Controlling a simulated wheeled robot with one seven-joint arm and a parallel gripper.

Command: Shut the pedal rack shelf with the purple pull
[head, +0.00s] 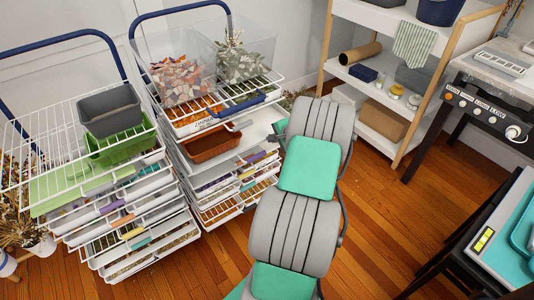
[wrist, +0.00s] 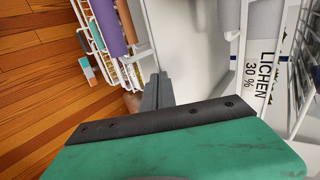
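The right-hand wire rack (head: 225,165) holds several stacked shelves, some jutting out by different amounts. A purple pull (head: 257,157) shows on a shelf edge below the white upper shelf (head: 258,130). In the wrist view, a large purple pull (wrist: 107,28) stands left of a bare white surface (wrist: 190,50), with an orange piece (wrist: 129,20) beside it. My gripper (wrist: 155,93) has its grey fingers close together with nothing seen between them. It is beside the white surface, apart from the purple pull in the picture. My arm hides it in the head view.
A left-hand rack (head: 85,125) has several shelves out with coloured pulls. Clear bins (head: 180,75) stand on the right-hand rack and a brown tray (head: 210,145) lies in it. A LICHEN label (wrist: 263,72) is close at right. Wooden floor (wrist: 40,80) is free in front.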

